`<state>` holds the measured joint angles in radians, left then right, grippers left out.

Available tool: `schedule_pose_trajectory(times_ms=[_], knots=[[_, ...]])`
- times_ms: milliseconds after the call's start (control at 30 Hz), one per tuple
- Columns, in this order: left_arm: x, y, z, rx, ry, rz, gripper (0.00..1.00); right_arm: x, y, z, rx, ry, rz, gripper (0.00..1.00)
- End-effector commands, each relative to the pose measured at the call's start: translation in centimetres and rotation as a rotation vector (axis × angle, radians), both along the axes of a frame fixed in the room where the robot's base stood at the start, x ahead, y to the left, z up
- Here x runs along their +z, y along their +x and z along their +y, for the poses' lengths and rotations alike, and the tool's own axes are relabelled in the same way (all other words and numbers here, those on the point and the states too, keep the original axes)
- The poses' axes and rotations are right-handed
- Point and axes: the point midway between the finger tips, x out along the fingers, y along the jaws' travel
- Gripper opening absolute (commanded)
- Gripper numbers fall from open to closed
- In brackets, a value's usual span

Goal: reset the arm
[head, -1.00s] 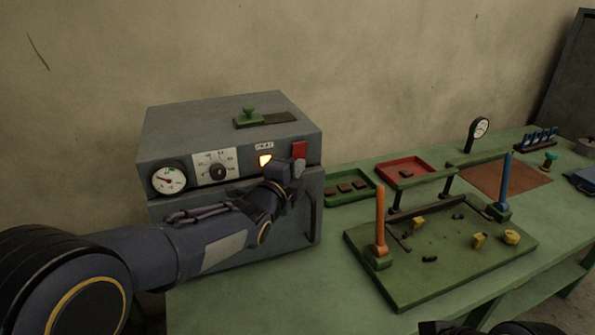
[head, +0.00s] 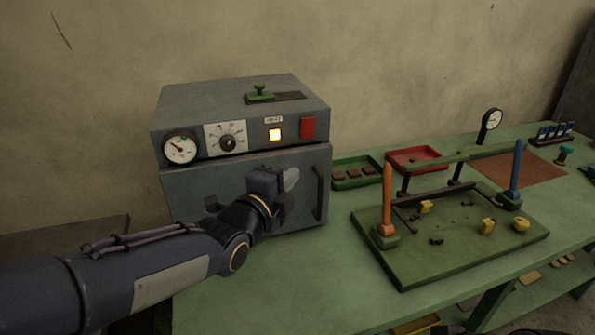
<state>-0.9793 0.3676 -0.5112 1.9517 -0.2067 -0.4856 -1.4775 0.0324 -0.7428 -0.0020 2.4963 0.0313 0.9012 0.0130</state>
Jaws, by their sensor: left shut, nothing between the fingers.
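My left arm comes in from the left, and my left gripper (head: 289,180) is in front of the door of a grey oven-like box (head: 185,187). The gripper is shut with nothing held. It appears apart from the dark vertical door handle (head: 319,193) to its right. The box's front has a round gauge (head: 181,148), a dial (head: 227,143), a lit orange-white indicator (head: 274,134) and a red switch (head: 307,128). The door looks closed. My right gripper cannot be made out; only a dark bit shows at the bottom edge.
On the green table (head: 270,285), a green board (head: 430,262) carries an orange post (head: 387,195), a blue post (head: 516,170) and small yellow pieces. Behind it are a green tray (head: 343,184) and a red tray (head: 393,163). Bare tabletop lies before the box.

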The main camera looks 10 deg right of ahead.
Motion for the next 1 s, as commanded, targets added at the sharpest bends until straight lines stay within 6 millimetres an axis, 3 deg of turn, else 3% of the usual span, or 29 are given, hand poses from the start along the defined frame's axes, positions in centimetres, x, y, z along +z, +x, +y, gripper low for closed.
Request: schedule_pose_trajectory(times_ms=[433,533,633,733,800,900,1000], knots=[[0.0,-0.3,0.6,0.006,-0.009,0.014,0.00,0.0,0.0,0.0,0.000,0.000,0.000,0.52],[-0.2,-0.2,3.2,0.049,-0.076,0.112,0.00,0.5,0.0,0.0,0.000,0.000,0.000,0.52],[-0.9,-1.0,8.5,0.143,-0.233,0.334,0.00,1.4,0.0,0.0,0.000,0.000,0.000,0.52],[-2.2,-4.1,14.9,0.280,-0.467,0.628,0.00,2.6,0.0,0.0,0.000,0.000,0.000,0.52],[-3.1,-7.4,18.5,0.387,-0.637,0.826,0.00,3.4,0.0,0.0,0.000,0.000,0.000,0.52],[-4.5,-13.1,22.2,0.553,-0.868,1.076,0.00,4.4,0.0,0.0,0.000,0.000,0.000,0.52],[-5.8,-18.8,24.2,0.733,-1.068,1.270,0.00,5.3,0.0,0.0,0.000,0.000,0.000,0.52]])
